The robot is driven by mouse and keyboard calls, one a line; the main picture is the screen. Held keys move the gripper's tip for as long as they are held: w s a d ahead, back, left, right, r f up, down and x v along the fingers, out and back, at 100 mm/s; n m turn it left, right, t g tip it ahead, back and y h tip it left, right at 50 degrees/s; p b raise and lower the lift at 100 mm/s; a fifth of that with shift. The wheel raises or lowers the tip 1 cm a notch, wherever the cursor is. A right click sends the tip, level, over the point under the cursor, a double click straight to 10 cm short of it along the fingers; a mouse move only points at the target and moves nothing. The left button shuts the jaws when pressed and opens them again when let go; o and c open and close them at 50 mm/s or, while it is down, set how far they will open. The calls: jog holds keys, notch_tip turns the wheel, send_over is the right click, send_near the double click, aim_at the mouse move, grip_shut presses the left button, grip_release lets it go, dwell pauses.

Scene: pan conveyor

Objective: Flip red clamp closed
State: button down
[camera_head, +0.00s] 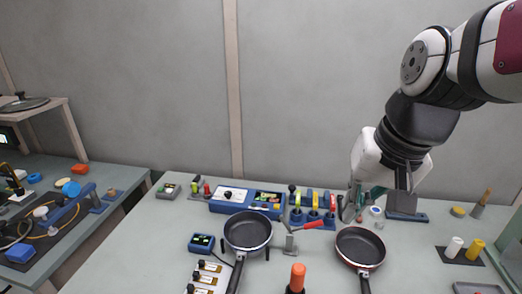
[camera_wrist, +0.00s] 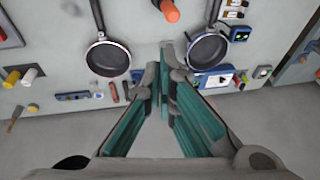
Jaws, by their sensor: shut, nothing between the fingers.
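The red clamp (camera_head: 312,225) stands on the table between the two pans in the head view. It has a grey metal body, and its red handle points to the right, near level. My gripper (camera_head: 348,211) is to the right of the handle and looks apart from it, with its fingers pointing down. In the wrist view my gripper (camera_wrist: 169,58) has its fingertips together and holds nothing. I cannot make out the clamp in the wrist view; the fingers may hide it.
A dark pan (camera_head: 247,231) is left of the clamp and a red-rimmed pan (camera_head: 360,246) is right. Blue stands with red and yellow handles (camera_head: 313,207) are behind it. An orange-capped bottle (camera_head: 297,277) is in front. A grey-blue block (camera_head: 405,212) stands right of my gripper.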

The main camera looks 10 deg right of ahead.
jog(key=w+d+f+m+y+p, duration=0.1)
jog(key=w+d+f+m+y, duration=0.2)
jog(key=w+d+f+m, duration=0.5)
jog(key=w+d+f+m+y+p, duration=0.1)
jog(key=w+d+f+m+y, duration=0.2)
jog(key=w+d+f+m, duration=0.5)
notch_tip(320, 180, down, 8)
jog(key=shift+w+d+r, duration=0.1)
jog(key=shift+w+d, duration=0.15)
jog(key=shift+w, duration=0.7)
jog(key=shift+y, duration=0.3)
jog(key=p+x, duration=0.2)
jog(key=x, duration=0.8)
jog(key=shift+s, duration=0.1)
jog(key=shift+a+r+p, duration=0.5)
jog(key=shift+a+r, duration=0.05)
jog(key=shift+r, duration=0.3)
jog(key=shift+a+r+p, duration=0.45)
jog(key=shift+a+r, duration=0.05)
jog(key=shift+r, duration=0.35)
jog(key=shift+r, duration=0.15)
